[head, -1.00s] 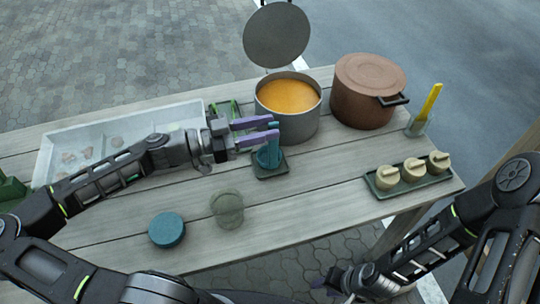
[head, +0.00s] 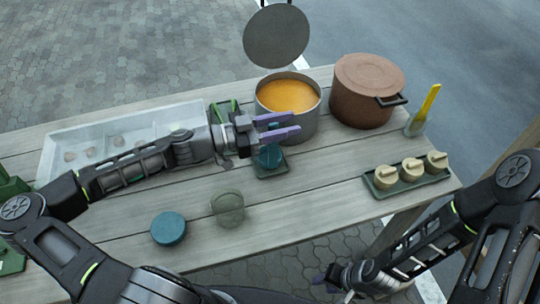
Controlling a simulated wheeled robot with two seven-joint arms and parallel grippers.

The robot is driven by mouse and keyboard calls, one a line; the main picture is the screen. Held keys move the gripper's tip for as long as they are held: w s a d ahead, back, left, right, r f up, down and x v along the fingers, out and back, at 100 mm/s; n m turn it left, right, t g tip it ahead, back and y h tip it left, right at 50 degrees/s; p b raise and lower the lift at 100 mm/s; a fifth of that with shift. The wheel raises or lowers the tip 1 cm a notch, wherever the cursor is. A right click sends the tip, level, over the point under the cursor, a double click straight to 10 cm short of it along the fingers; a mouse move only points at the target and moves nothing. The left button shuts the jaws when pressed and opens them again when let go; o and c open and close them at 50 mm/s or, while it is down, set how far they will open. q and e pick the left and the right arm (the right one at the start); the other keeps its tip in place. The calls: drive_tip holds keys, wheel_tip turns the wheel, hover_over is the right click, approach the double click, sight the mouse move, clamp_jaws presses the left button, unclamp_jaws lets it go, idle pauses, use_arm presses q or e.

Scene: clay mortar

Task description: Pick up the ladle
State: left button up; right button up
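A teal utensil (head: 269,157), which I take for the ladle, rests on a small dark green tray (head: 270,171) in front of the grey pot. Its upper part is largely hidden by my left gripper. My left gripper (head: 280,126) is open, its two purple fingers pointing right, just above the teal utensil and close to the pot. A little teal shows between the fingers; I cannot tell whether they touch it. My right gripper (head: 322,280) is low at the bottom of the view, away from the table things; its fingers are too small and dark to read.
The grey pot (head: 306,127) holds orange soup; a round lid stands raised behind it. A brown lidded pot (head: 368,92), a glass with a yellow-handled tool (head: 430,103) and a tray of small jars (head: 412,182) are right. A teal disc (head: 168,229) and glass bowl (head: 228,209) lie in front.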

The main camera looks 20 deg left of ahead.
use_arm(q)
clamp_jaws()
idle(0.3)
idle(1.1)
